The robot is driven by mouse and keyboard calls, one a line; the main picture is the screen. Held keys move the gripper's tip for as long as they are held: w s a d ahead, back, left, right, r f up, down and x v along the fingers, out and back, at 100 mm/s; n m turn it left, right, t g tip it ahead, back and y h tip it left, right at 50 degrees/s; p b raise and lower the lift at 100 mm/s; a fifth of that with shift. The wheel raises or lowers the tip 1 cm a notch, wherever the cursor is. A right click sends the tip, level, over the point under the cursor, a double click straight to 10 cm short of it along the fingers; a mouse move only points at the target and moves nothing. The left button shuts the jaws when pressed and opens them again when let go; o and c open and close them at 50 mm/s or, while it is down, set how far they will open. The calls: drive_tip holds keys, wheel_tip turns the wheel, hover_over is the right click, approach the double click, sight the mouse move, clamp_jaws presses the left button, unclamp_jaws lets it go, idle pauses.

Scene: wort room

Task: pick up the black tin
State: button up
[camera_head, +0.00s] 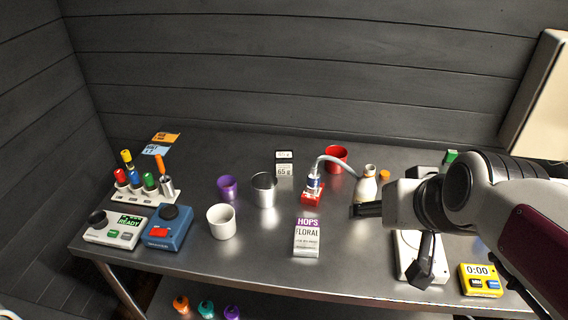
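I cannot make out a black tin in the head view; part of the right side of the table is hidden behind my arm. My gripper (394,240) is above the right part of the steel table (340,270). Its two dark fingers are spread wide apart, and nothing shows between them. A silver metal cup (264,192) with a dark inside stands left of the table's middle, well left of my gripper.
A white pouch marked HOPS FLORAL (306,239), a white cup (221,222), a purple cup (228,187) and a red cup (336,159) stand left of my gripper. A cream bottle (366,188) stands close behind it. A yellow timer (480,281) is at the front right.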

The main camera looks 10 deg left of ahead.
drive_tip(key=w+a+f+t, duration=0.1)
drive_tip(key=w+a+f, duration=0.2)
drive_tip(key=w+a, duration=0.45)
drive_tip(key=w+a+f+t+y, duration=0.15)
drive_tip(key=w+a, duration=0.25)
drive_tip(key=w, duration=0.6)
drive_tip(key=w+a+f+t, duration=0.1)
drive_tip(key=w+a+f, duration=0.3)
drive_tip(key=w, duration=0.5)
drive_tip(key=t+h, duration=0.1)
approach(284, 156)
drive_tip(key=d+x, duration=0.1)
drive_tip(key=x, duration=0.2)
drive_tip(key=shift+a+r+n, duration=0.15)
drive_tip(key=shift+a+n, duration=0.15)
drive_tip(key=shift+a, duration=0.2)
drive_tip(key=shift+w, duration=0.1)
drive_tip(key=shift+x, duration=1.3)
drive_tip(key=shift+x, duration=2.55)
